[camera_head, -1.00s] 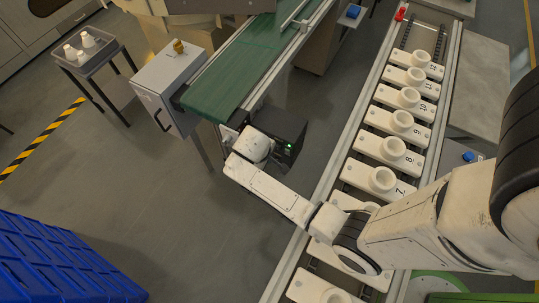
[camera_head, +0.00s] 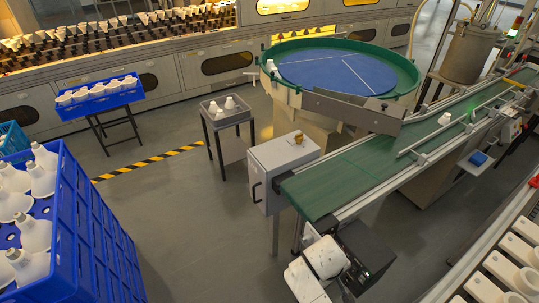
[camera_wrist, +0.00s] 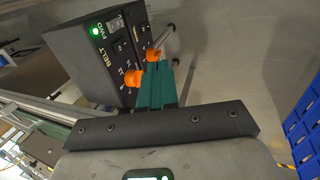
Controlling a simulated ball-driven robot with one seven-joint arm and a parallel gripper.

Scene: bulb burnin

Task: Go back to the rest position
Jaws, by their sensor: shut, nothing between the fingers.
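In the head view, the white end of my arm shows at the bottom, beside a dark box with a green light (camera_head: 368,255). The fingers cannot be made out there.
A green conveyor belt (camera_head: 345,178) runs beside my arm, with a grey cabinet (camera_head: 283,168) at its end. A blue crate of white bulbs (camera_head: 100,245) stands at left. A rail with numbered white holders (camera_head: 515,250) is at lower right. The floor between crate and cabinet is clear.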

